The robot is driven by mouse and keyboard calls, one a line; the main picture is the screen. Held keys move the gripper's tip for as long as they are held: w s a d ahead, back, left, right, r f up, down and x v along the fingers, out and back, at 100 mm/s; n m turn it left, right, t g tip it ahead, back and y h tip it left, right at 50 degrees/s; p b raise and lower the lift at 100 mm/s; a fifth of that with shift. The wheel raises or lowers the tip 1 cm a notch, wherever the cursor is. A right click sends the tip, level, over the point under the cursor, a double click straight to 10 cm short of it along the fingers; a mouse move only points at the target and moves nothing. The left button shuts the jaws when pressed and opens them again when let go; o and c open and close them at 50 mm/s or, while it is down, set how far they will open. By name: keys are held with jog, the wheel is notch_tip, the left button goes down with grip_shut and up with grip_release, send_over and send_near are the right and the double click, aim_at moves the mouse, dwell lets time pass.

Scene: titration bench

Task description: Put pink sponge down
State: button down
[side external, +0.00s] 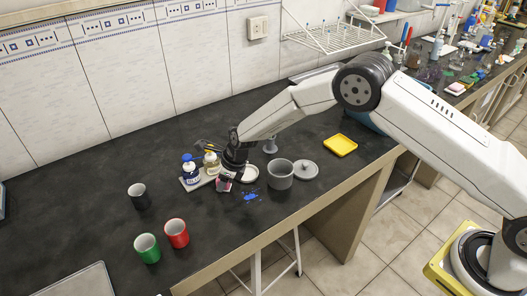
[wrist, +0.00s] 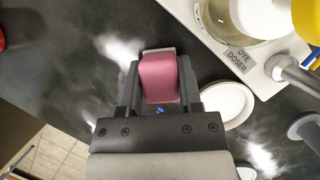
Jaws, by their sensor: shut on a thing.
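The pink sponge (wrist: 159,78) sits between the two fingers of my gripper (wrist: 158,88) in the wrist view. My gripper is shut on it. In the side external view the sponge (side external: 224,184) shows as a small pink patch under my gripper (side external: 227,175), low over the dark bench. I cannot tell whether the sponge touches the bench. A light edge shows at the sponge's far end in the wrist view.
The dye doser tray (side external: 197,182) with bottles stands just left of my gripper. A white dish (side external: 250,172), grey pot (side external: 280,174) and blue spill (side external: 250,197) lie to the right. Black (side external: 139,196), red (side external: 177,233) and green (side external: 147,248) cups stand left. A yellow tray (side external: 340,145) lies farther right.

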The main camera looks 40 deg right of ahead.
jog(key=shift+f, duration=0.15)
jog(key=shift+c, duration=1.4)
grip_release()
jog(key=v, duration=1.2)
jog(key=shift+r, duration=0.2)
